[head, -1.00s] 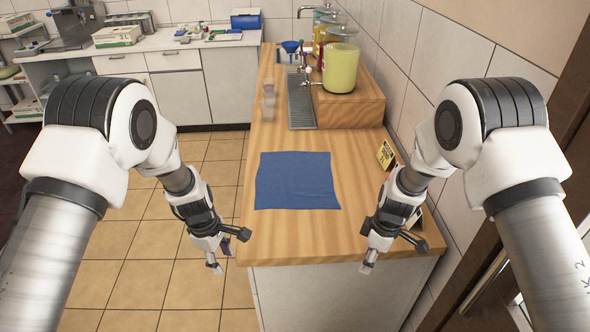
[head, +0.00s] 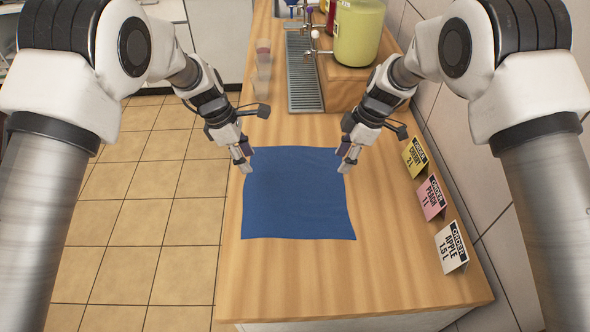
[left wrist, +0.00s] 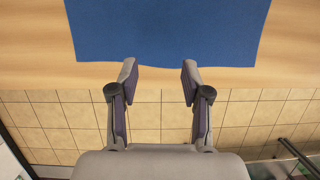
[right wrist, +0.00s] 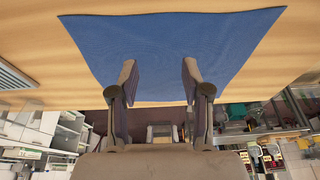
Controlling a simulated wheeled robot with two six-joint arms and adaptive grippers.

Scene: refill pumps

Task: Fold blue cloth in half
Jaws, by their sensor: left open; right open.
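The blue cloth (head: 297,200) lies flat and unfolded on the wooden counter. My left gripper (head: 243,162) is open and empty at the cloth's far left corner in the head view. My right gripper (head: 346,160) is open and empty at the far right corner. In the left wrist view, the cloth (left wrist: 165,25) lies ahead of the left fingertips (left wrist: 160,72). In the right wrist view, the cloth (right wrist: 165,45) spreads ahead of and beneath the right fingertips (right wrist: 158,70). I cannot tell whether the fingers touch it.
The wooden counter (head: 370,270) is clear in front of the cloth. Yellow, pink and white order cards (head: 451,248) stand along its right side. Clear cups (head: 262,75), a drip grate (head: 303,75) and a yellow-green dispenser (head: 358,35) are at the back. Tiled floor (head: 150,200) lies left.

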